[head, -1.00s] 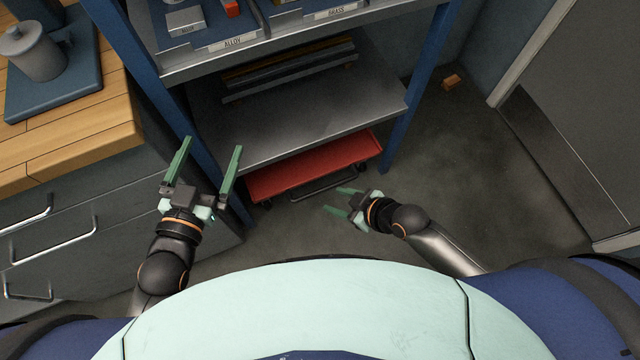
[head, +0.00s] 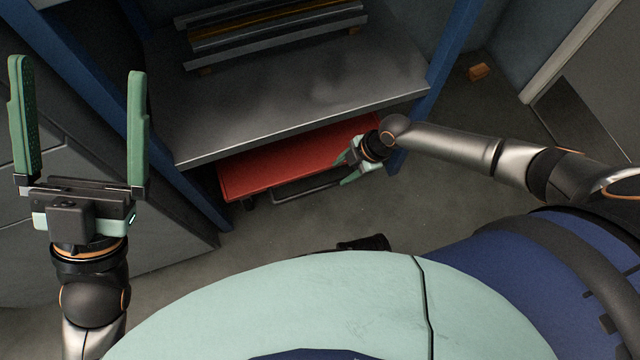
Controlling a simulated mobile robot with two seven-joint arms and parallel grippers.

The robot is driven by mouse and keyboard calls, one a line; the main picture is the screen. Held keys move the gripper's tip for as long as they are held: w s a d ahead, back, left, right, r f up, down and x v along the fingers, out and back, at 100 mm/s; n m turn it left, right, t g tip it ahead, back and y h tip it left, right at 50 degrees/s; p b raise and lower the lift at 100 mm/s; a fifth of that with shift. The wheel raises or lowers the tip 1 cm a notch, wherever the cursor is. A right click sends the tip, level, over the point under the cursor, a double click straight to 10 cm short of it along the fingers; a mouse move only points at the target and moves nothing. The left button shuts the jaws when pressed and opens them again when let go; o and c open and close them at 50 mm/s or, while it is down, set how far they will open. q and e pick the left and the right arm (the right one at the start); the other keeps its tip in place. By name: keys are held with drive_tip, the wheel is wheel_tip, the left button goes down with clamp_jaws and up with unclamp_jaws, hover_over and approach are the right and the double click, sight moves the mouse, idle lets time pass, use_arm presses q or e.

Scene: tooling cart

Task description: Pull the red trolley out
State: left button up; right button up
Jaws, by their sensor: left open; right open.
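The red trolley (head: 262,169) sits low under the bottom shelf of the blue-framed rack, with its front part showing and its back hidden beneath the shelf. Its dark handle bar (head: 305,186) runs along its front edge. My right gripper (head: 343,169) is open at the right end of the handle, its fingers pointing left. I cannot tell whether the handle lies between the fingers or whether they touch it. My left gripper (head: 80,120) is open and empty, raised at the left, apart from the trolley, fingers pointing up the picture.
The grey metal shelf (head: 290,100) overhangs the trolley and carries several long bars (head: 270,30). Blue rack posts (head: 440,75) stand on both sides. Grey drawers (head: 50,215) are at the left. A small orange block (head: 479,71) lies on the floor at the back right.

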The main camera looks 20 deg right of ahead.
sight(320, 188)
drive_tip(key=b+x, duration=0.6)
drive_tip(key=x, duration=0.6)
drive_tip(key=shift+a, duration=0.1)
use_arm(q)
wheel_tip(320, 188, down, 7)
drive_tip(key=shift+w+d+f+m+g, duration=0.15)
drive_tip(key=shift+d+m+g, duration=0.15)
drive_tip(key=shift+d, duration=0.15)
use_arm(e)
clamp_jaws()
drive_tip(key=shift+s, duration=0.1)
